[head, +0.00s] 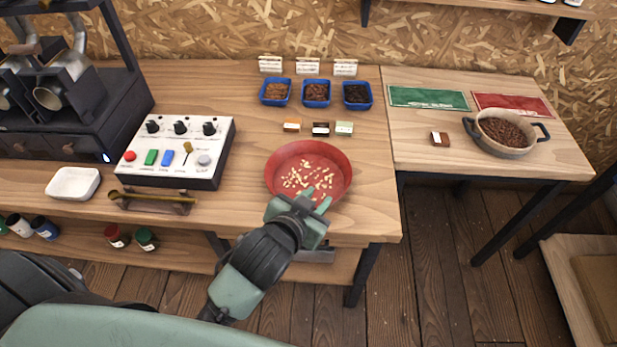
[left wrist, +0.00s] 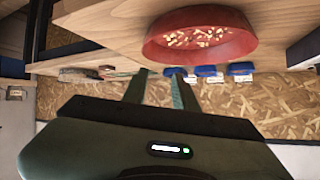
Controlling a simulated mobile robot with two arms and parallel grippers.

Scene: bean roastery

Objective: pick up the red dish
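The red dish (head: 275,178) is a round shallow bowl with pale beans spread in it, near the front edge of the wooden bench. It also shows at the top of the left wrist view (left wrist: 200,51). My left gripper (head: 302,206) is at the dish's near rim in the head view, overlapping its front edge. Its two fingers (left wrist: 160,85) stand apart with nothing visible between them. In the left wrist view the dish lies beyond the fingertips, slightly to the right. Whether a finger touches the rim is unclear. My right gripper is not in view.
Left of the dish are a control box (head: 175,152), a brass scoop on a stand (head: 155,200) and a white tray (head: 73,183). Behind it are small label blocks (head: 320,128) and blue bean trays (head: 316,93). A pot (head: 503,135) stands on the right table.

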